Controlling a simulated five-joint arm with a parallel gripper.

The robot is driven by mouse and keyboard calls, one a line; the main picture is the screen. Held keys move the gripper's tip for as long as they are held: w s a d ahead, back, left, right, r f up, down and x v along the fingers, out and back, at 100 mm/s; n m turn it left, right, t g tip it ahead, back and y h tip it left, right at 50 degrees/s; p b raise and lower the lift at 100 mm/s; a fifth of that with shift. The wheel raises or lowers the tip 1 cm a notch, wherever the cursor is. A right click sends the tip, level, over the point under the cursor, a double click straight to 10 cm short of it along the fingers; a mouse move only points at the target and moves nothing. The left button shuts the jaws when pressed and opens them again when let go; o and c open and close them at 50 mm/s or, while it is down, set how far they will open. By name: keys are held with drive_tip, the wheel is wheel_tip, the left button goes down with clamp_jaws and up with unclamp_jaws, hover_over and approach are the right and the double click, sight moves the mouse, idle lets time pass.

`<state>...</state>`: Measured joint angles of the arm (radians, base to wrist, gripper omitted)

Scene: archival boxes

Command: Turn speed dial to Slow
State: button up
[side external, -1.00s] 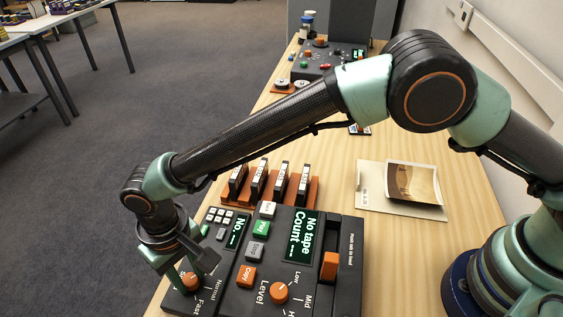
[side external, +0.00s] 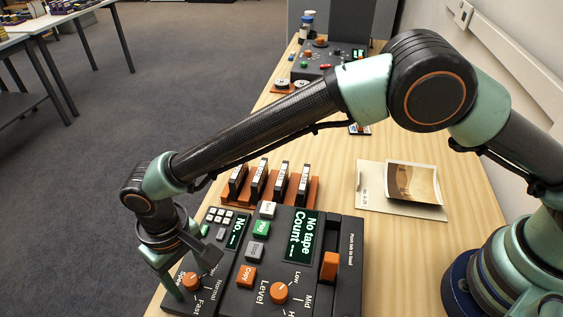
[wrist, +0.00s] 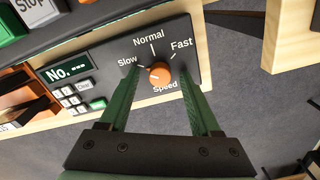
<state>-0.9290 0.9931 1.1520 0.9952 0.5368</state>
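The orange speed dial (wrist: 160,74) sits on the dark panel (wrist: 205,72), with the labels Slow, Normal and Fast around it. Its pale mark appears to point left, toward Slow. The dial also shows in the side external view (side external: 190,281) at the lower left of the machine. My gripper (wrist: 160,64) is open, with one green finger on each side of the dial and gaps between them and it. In the side external view my gripper (side external: 188,274) is over the dial's corner of the machine.
The dial is close to the table edge, with open floor beyond. Beside it are a small screen (wrist: 66,72), white keys and an orange level knob (side external: 279,292). Tape cartridges stand in an orange rack (side external: 314,190) behind. A photo on an envelope (side external: 372,185) lies to the right.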

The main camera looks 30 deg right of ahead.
sight(189, 279)
wheel_tip(189, 279, up, 12)
idle(0.6)
